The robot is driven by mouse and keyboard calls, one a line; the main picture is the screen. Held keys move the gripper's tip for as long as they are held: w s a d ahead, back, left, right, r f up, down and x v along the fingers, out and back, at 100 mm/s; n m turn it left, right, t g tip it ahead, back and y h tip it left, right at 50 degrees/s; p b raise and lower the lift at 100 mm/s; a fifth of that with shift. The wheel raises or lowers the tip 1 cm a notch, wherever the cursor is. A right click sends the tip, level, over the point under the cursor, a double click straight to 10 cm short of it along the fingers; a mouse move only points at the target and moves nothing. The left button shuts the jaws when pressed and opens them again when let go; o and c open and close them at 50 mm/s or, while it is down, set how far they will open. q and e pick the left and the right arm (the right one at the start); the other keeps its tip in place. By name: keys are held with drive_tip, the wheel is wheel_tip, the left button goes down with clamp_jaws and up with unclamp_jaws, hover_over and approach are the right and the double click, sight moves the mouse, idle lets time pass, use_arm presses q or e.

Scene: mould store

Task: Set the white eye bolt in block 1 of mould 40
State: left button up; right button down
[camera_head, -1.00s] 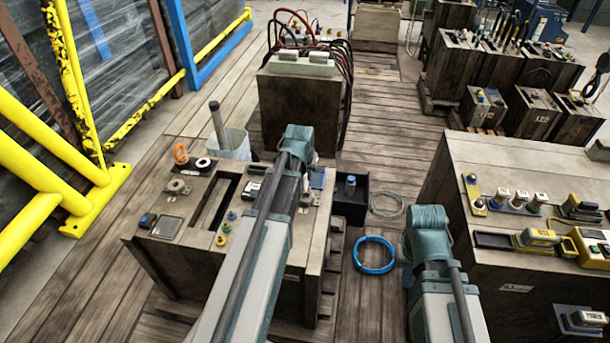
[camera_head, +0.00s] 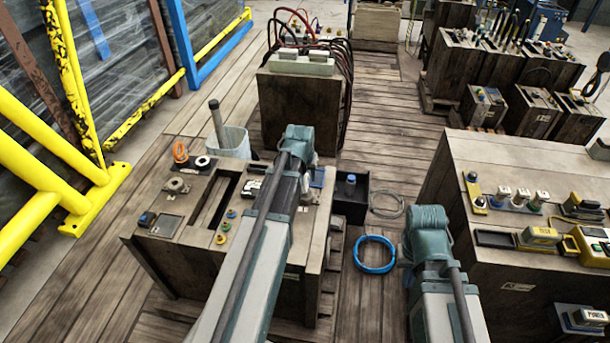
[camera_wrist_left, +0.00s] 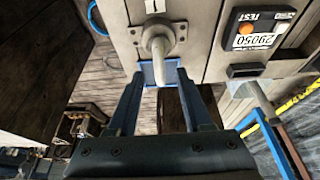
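The mould block (camera_head: 180,255) stands at centre left in the head view, with a long slot in its top. In the left wrist view a pale eye bolt (camera_wrist_left: 156,45) stands on the block's top, its collar at the surface and its ring seen nearly edge-on. A small white label (camera_wrist_left: 154,6) reading 1 lies beside it. My left gripper (camera_wrist_left: 160,76) is open, one finger on each side of the ring, with gaps visible. In the head view my left arm hides this gripper. Whether the bolt is fully seated I cannot tell. My right gripper is out of view.
A TEST meter (camera_wrist_left: 258,27) and a blue piece (camera_wrist_left: 150,74) are near the bolt. A black bin (camera_head: 350,208), a blue hose coil (camera_head: 375,254) and a bucket (camera_head: 232,143) stand around the block. Another laden block (camera_head: 520,270) is at right.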

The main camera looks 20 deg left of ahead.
use_arm(q)
drive_tip(key=shift+r, duration=0.15)
drive_tip(key=p+v, duration=1.3)
drive_tip(key=shift+r, duration=0.25)
drive_tip(key=shift+s+d, duration=0.15)
drive_tip(key=s+d+m+g, duration=0.2)
drive_tip(key=s+d+m, duration=0.1)
drive_tip(key=s+d, duration=0.5)
drive_tip(key=s+d+f+m+g, duration=0.1)
drive_tip(key=s+d+m+g, duration=0.1)
drive_tip(key=s+d, duration=0.6)
drive_tip(key=d+m, duration=0.1)
drive_tip(key=d, duration=0.6)
drive_tip(key=shift+d+f+m, duration=0.2)
drive_tip(key=shift+d+m, duration=0.15)
drive_tip(key=shift+m, duration=0.05)
